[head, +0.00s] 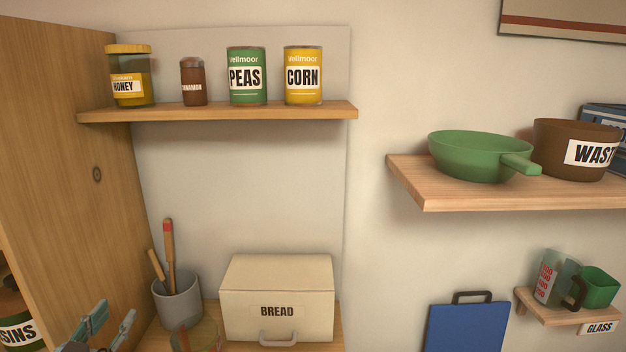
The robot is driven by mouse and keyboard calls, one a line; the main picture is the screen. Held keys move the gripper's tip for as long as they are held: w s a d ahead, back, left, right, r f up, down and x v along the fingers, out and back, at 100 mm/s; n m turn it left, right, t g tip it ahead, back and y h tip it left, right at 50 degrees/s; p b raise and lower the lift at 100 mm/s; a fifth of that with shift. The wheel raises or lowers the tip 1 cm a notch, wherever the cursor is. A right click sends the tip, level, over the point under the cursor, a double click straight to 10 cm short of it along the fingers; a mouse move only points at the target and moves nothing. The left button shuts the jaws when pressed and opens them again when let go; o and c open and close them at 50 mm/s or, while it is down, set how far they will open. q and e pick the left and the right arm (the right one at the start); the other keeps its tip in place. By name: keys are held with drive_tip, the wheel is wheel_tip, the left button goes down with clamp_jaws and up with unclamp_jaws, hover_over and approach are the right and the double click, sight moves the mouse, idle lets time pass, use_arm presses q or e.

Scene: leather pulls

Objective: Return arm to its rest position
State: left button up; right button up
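My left gripper (112,319) shows at the bottom left edge of the head view, cut off below. Its two fingers stand apart with nothing seen between them. My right gripper is not in view.
A cream BREAD box (277,285) stands right of the pot, with a see-through item (202,335) in front. A shelf (220,112) above holds jars and cans. A right shelf (500,194) bears a green pan (470,157) and a brown WAST-labelled bin (572,133).

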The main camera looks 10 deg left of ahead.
use_arm(q)
drive_tip(key=s+d+f+n+g+y, duration=0.1)
drive_tip(key=s+f+g+y, duration=0.1)
drive_tip(key=s+f+g, duration=0.5)
drive_tip(key=s+d+f+n+g+y, duration=0.15)
drive_tip(key=s+f, duration=0.35)
drive_tip(key=f, duration=0.5)
drive_tip(key=s+d+f+m+g+h, duration=0.2)
drive_tip(key=s+d+f+g+h, duration=0.15)
drive_tip(key=s+d, duration=0.35)
drive_tip(key=s+d+f+m+g+h, duration=0.1)
drive_tip(key=s+d+f+g+h, duration=0.1)
drive_tip(key=s+d+f, duration=0.45)
wheel_tip(320, 180, down, 21)
drive_tip(key=g, duration=0.1)
drive_tip(key=s+f+g, duration=0.1)
drive_tip(key=s+f, duration=0.8)
drive_tip(key=s, duration=0.4)
drive_tip(key=shift+s+a+f, duration=0.15)
drive_tip(key=shift+a+f, duration=0.2)
drive_tip(key=shift+a, duration=0.1)
drive_tip(key=shift+n, duration=0.25)
